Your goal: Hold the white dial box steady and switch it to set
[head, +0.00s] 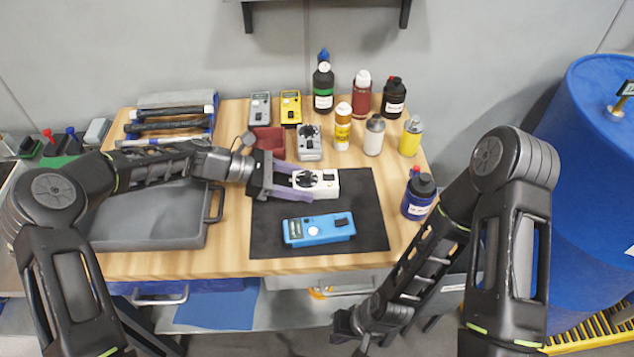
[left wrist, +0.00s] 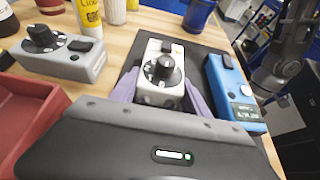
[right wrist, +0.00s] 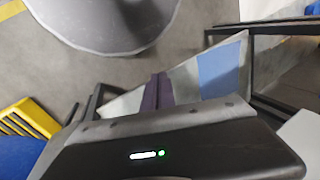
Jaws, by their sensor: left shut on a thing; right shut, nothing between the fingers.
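The white dial box (head: 325,184) lies on the black mat (head: 283,262) on the wooden table, with a black dial on its top. In the left wrist view the white dial box (left wrist: 150,96) shows its round black dial and a dark switch at the far end. My left gripper (head: 300,181) is shut on the box, its purple fingers along both sides. The dial's label is too small to read. My right gripper (right wrist: 158,92) is shut and empty, low in front of the table, away from the box.
A blue device (head: 319,230) lies on the mat in front of the white box. A grey dial box (head: 309,146), a red bin (head: 268,139) and several bottles stand behind. A grey tray (head: 150,222) is at left.

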